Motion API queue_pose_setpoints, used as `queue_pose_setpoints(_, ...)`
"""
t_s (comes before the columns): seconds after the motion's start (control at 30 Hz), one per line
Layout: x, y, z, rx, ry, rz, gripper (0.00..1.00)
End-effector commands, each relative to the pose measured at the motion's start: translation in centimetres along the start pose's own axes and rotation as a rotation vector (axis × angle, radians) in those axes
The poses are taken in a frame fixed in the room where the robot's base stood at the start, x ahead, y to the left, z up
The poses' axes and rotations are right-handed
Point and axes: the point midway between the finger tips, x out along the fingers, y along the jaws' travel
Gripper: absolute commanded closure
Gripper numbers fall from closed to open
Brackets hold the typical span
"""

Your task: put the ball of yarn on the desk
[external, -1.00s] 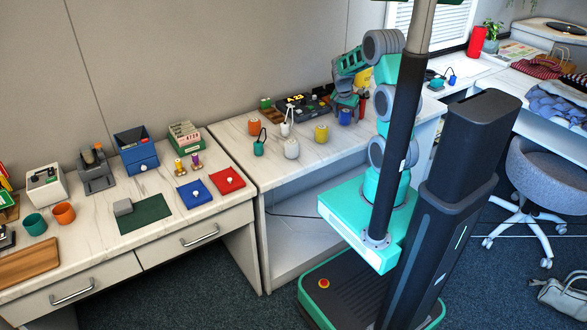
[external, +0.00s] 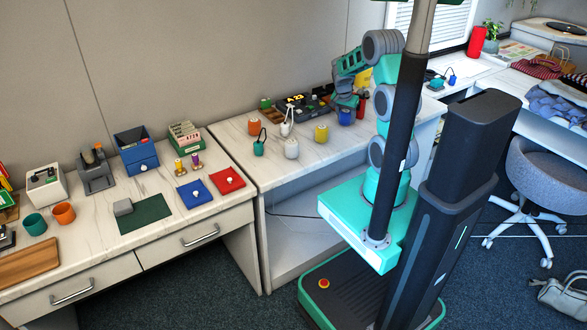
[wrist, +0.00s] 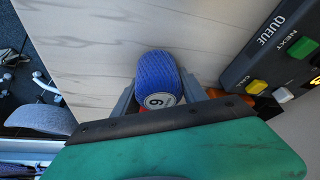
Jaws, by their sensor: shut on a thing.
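The ball of yarn (wrist: 158,77) is blue with a round white label marked 6. In the wrist view it sits between the two grey fingers of my gripper (wrist: 157,98), which are shut on it. In the external view the blue ball (external: 345,117) is at the right part of the middle counter (external: 300,172), with my gripper (external: 346,106) right above and around it. I cannot tell whether the ball still touches the counter. A white desk (external: 540,112) stands at the far right behind a grey chair.
Yellow (external: 321,133), white (external: 291,148), teal (external: 259,147) and orange (external: 254,127) small items stand left of my gripper. A dark QUEUE button panel (wrist: 280,50) is close to its right in the wrist view. A red item (external: 361,104) stands near the gripper. The counter's front is clear.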

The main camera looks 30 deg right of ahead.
Motion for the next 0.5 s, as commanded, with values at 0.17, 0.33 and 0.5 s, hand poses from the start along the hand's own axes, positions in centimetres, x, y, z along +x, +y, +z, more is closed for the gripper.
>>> queue_pose_setpoints(0.17,0.0,0.0,0.0,0.0,0.0,0.0,0.96)
queue_pose_setpoints(0.33,-0.2,0.0,-0.1,0.0,0.001,-0.001,0.96)
queue_pose_setpoints(0.5,-1.7,-0.1,-0.8,0.0,0.003,-0.003,0.96)
